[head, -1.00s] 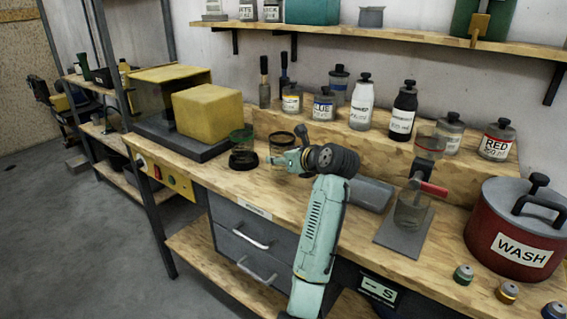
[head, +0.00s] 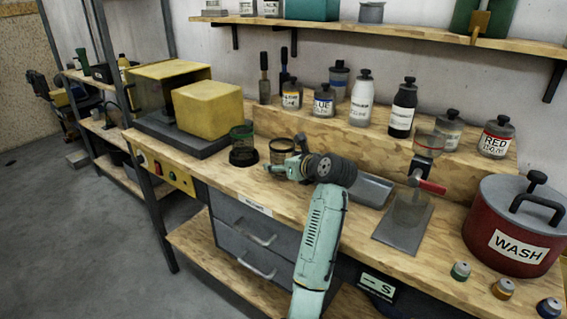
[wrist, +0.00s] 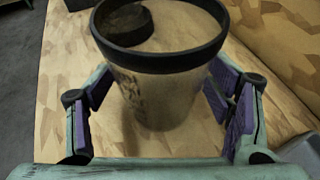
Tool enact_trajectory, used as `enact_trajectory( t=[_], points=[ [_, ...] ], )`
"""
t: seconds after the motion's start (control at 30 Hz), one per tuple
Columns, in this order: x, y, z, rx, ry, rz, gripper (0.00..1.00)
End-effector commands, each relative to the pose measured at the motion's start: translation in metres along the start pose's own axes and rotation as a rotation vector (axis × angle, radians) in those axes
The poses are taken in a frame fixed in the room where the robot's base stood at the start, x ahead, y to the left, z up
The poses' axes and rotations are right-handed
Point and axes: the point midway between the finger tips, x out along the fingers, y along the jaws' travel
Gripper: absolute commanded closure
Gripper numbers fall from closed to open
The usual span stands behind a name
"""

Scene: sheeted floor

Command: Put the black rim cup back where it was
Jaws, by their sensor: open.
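The black rim cup (head: 283,147) is clear-walled and stands upright on the bench, to the right of a green rim cup (head: 241,136). It also shows in the wrist view (wrist: 158,95), with its wide black rim toward the camera. My gripper (head: 277,168) is low at the cup's near side. In the wrist view its purple-padded fingers (wrist: 163,98) are open, one on each side of the cup. The cup's base is partly hidden, and I cannot tell whether a pad touches it. A dark round piece (wrist: 124,25) shows through the cup's mouth.
The green rim cup stands in a black ring (head: 243,158). A yellow block (head: 208,104) is behind left. A grey tray (head: 372,190) and a stand with a red handle (head: 432,187) are to the right. Bottles line the raised back ledge.

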Motion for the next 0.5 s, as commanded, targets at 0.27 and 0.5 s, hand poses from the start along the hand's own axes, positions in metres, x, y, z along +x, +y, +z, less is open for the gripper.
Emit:
enact_trajectory(
  t=[0.27,0.5],
  points=[
    [-0.006,-0.001,0.003,-0.001,-0.003,-0.002,0.27],
    [-0.051,-0.001,0.001,-0.002,-0.005,-0.004,0.27]
  ],
)
